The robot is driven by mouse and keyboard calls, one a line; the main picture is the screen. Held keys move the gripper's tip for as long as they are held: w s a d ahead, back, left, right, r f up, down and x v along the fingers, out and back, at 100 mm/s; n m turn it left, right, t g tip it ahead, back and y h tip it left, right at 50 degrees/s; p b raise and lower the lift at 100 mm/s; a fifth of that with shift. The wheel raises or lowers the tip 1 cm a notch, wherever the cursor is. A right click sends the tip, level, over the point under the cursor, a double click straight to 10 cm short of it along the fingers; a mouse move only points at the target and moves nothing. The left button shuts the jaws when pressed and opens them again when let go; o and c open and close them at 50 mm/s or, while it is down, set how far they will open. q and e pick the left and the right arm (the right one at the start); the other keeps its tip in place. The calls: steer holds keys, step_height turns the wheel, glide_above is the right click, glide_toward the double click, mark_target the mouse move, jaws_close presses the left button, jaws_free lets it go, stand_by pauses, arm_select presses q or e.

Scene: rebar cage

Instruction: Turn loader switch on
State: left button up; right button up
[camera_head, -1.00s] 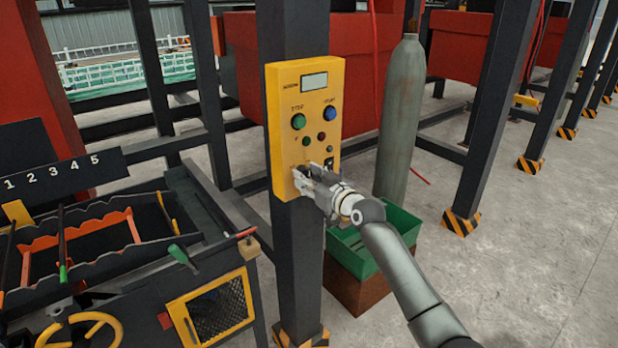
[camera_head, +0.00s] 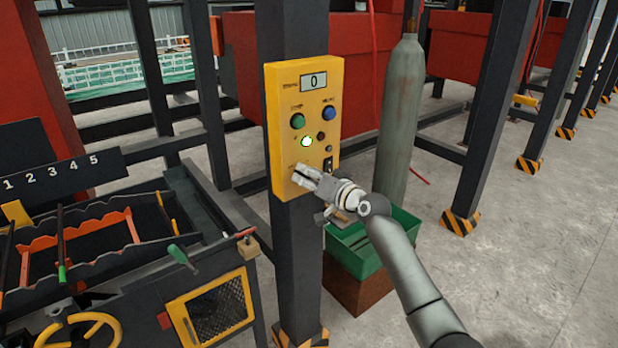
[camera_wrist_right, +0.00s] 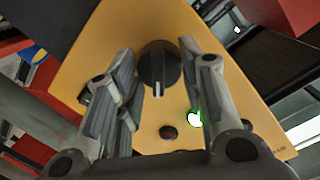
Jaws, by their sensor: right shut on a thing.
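The yellow control box (camera_head: 282,100) is fixed to a dark steel post. Its display (camera_head: 313,81) reads 0, and a small green lamp (camera_head: 306,141) on it is lit. My right gripper (camera_head: 300,173) is at the lower left of the box's front. In the right wrist view, the loader switch (camera_wrist_right: 159,68) is a black rotary knob with a white mark, between the two fingers of my right gripper (camera_wrist_right: 160,92). The gripper is shut on this knob. My left gripper is out of view.
A green button (camera_head: 298,121) and a blue button (camera_head: 329,113) sit higher on the box. A grey gas cylinder (camera_head: 400,110) and a green crate (camera_head: 352,262) stand right of the post. A dark workbench (camera_head: 205,255) is to the left. Open concrete floor lies right.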

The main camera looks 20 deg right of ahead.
stand_by(0.5)
steer(key=o, duration=1)
steer(key=shift+s, duration=0.15)
steer(key=v, duration=1.1)
steer(key=shift+s+d, duration=0.15)
steer(key=shift+s, duration=0.2)
